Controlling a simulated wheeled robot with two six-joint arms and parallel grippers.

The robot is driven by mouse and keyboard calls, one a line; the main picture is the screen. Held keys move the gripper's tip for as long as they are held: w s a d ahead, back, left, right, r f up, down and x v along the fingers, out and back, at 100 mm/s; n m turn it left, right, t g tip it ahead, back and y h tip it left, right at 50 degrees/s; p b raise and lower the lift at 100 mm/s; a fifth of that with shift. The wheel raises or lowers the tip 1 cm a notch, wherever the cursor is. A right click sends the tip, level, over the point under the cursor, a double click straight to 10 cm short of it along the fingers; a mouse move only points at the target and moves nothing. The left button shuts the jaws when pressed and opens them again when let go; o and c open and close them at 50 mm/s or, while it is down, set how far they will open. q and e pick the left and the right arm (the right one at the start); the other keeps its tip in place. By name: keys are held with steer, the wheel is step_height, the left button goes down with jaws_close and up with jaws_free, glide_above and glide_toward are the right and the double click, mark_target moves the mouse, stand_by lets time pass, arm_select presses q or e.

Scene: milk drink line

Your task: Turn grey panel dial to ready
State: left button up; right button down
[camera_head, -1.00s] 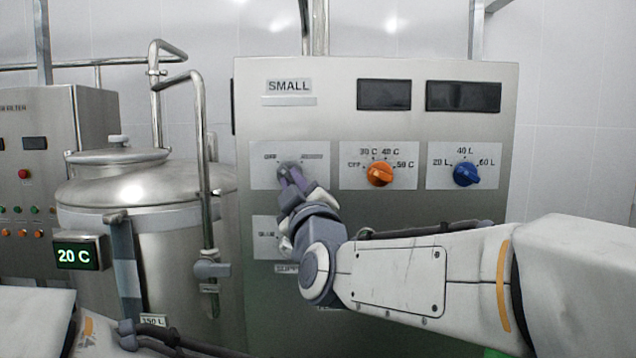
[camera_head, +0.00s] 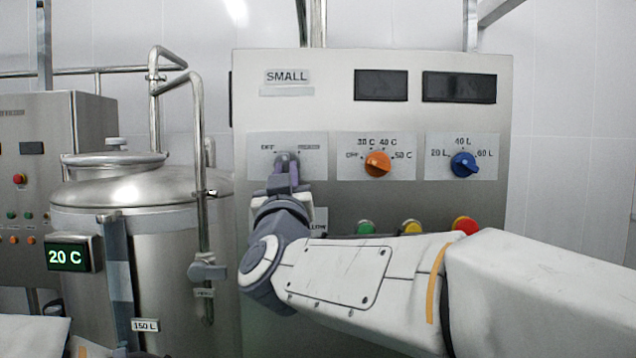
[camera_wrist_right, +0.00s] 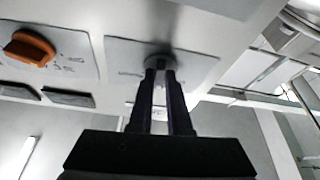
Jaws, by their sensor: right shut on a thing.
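The grey panel dial (camera_head: 287,157) sits on a pale plate (camera_head: 259,143) at the upper left of the steel control panel. The label at its left seems to read OFF; the one at its right is too small to read. My right gripper (camera_head: 287,170) reaches up from below and is shut on the dial, covering much of it. In the right wrist view, the two dark fingers (camera_wrist_right: 160,75) meet at the round grey dial (camera_wrist_right: 158,62). The dial's pointer direction is hidden.
An orange dial (camera_head: 377,164) and a blue dial (camera_head: 464,164) sit to the right on the same panel. Green, yellow (camera_head: 412,227) and red (camera_head: 465,225) buttons are below, close above my right forearm. A steel tank (camera_head: 140,195) with pipes stands at the left.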

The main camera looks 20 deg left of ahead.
steer(key=m, duration=0.1)
steer(key=m+h, duration=0.1)
steer(key=shift+a+f+m, duration=0.1)
steer(key=shift+a+m, duration=0.1)
steer(key=shift+m, duration=0.2)
steer(key=m+h, duration=0.2)
steer(key=m, duration=0.2)
steer(key=shift+a+t, duration=0.1)
steer(key=shift+t, duration=0.2)
steer(key=m+h, duration=0.1)
steer(key=m, duration=0.1)
steer(key=m+h, duration=0.1)
steer(key=m, duration=0.2)
steer(key=m+h, duration=0.2)
steer(key=shift+s+a+r+m+p, duration=0.1)
steer(key=shift+a+r+m+p, duration=0.15)
steer(key=shift+m+p, duration=0.1)
steer(key=shift+m+g+h, duration=0.25)
steer(key=shift+g+h, duration=0.05)
steer(key=shift+g, duration=0.1)
steer(key=c, duration=0.9)
jaws_free()
steer(key=shift+d, duration=0.1)
steer(key=shift+o, duration=0.2)
